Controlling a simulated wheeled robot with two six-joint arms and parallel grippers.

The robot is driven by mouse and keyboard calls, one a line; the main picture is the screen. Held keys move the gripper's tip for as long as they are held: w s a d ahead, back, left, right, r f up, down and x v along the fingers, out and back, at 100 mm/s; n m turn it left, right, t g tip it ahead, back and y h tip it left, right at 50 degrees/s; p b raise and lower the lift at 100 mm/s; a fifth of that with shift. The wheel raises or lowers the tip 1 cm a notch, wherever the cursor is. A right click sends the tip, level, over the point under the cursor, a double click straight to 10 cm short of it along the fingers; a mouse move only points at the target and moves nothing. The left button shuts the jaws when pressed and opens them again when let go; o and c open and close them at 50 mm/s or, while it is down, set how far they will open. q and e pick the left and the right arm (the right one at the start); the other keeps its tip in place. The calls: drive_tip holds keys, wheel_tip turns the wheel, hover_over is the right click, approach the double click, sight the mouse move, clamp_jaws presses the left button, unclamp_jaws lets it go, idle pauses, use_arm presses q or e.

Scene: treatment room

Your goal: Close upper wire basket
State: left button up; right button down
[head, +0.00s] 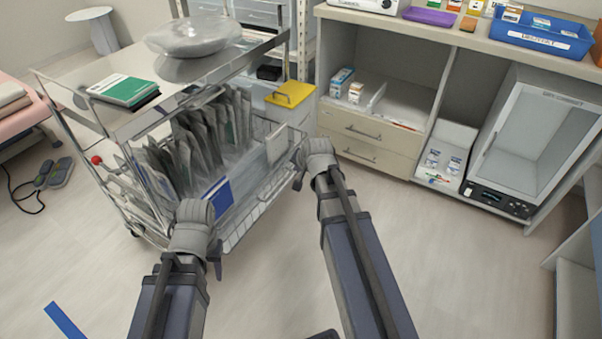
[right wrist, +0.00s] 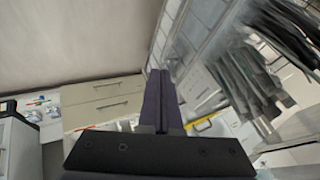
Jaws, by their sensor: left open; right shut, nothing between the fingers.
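The upper wire basket (head: 262,207) stands pulled out from under the steel trolley top (head: 160,112). It holds several grey pouches and a blue folder. In the right wrist view its wire mesh (right wrist: 203,40) runs along the upper right. My right gripper (head: 299,172) is shut and empty at the right end of the basket's front rim; I cannot tell whether it touches. Its closed fingers show in the right wrist view (right wrist: 162,95). My left gripper (head: 216,258) is open near the left front corner of the basket, its fingers partly hidden behind the wrist.
A yellow-topped bin (head: 291,94) stands behind the basket. Drawers (head: 365,143) and a glass-doored cabinet (head: 535,135) are to the right. The floor between is clear.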

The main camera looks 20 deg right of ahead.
sight(289, 175)
drive_tip(key=w+f, duration=0.1)
drive_tip(key=w+a+f+b, duration=0.1)
drive_tip(key=w, duration=0.2)
drive_tip(key=shift+w+a+f+b, duration=0.25)
drive_tip(key=shift+a+f+b, duration=0.1)
drive_tip(key=shift+f, duration=0.05)
use_arm(q)
drive_tip(key=shift+f, duration=1.4)
use_arm(e)
drive_tip(key=shift+w+a, duration=0.35)
drive_tip(key=shift+w, duration=0.05)
drive_tip(key=shift+w+a, duration=0.1)
drive_tip(key=w+a, duration=0.5)
drive_tip(key=w, duration=0.1)
drive_tip(key=w+a, duration=0.4)
drive_tip(key=w, duration=0.2)
drive_tip(key=w+a, duration=0.5)
drive_tip(key=w, duration=0.2)
drive_tip(key=shift+a, duration=0.3)
drive_tip(key=shift+w+a, duration=0.2)
drive_tip(key=shift+a, duration=0.05)
drive_tip(key=shift+w+a+r, duration=0.1)
